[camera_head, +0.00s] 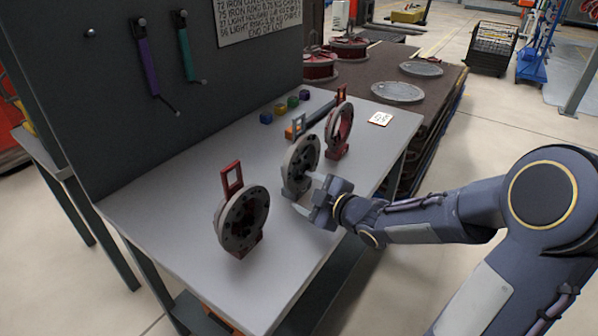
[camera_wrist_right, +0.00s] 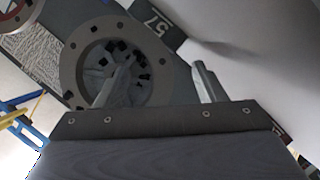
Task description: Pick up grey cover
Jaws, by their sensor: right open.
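My right gripper (camera_head: 309,194) is open just in front of this piece, jaws spread in the wrist view (camera_wrist_right: 160,78). One finger overlaps the ring there; I cannot tell whether they touch. Two flat grey discs, a near one (camera_head: 398,92) and a far one (camera_head: 421,69), lie on the brown table. Which one is the grey cover is unclear.
On the grey table (camera_head: 165,215) stand a dark flanged piece (camera_head: 243,220) at front left and a red one (camera_head: 339,130) behind. Several small colored cubes (camera_head: 280,109) and a white card (camera_head: 381,118) lie farther back. A dark board (camera_head: 120,100) rises along the left.

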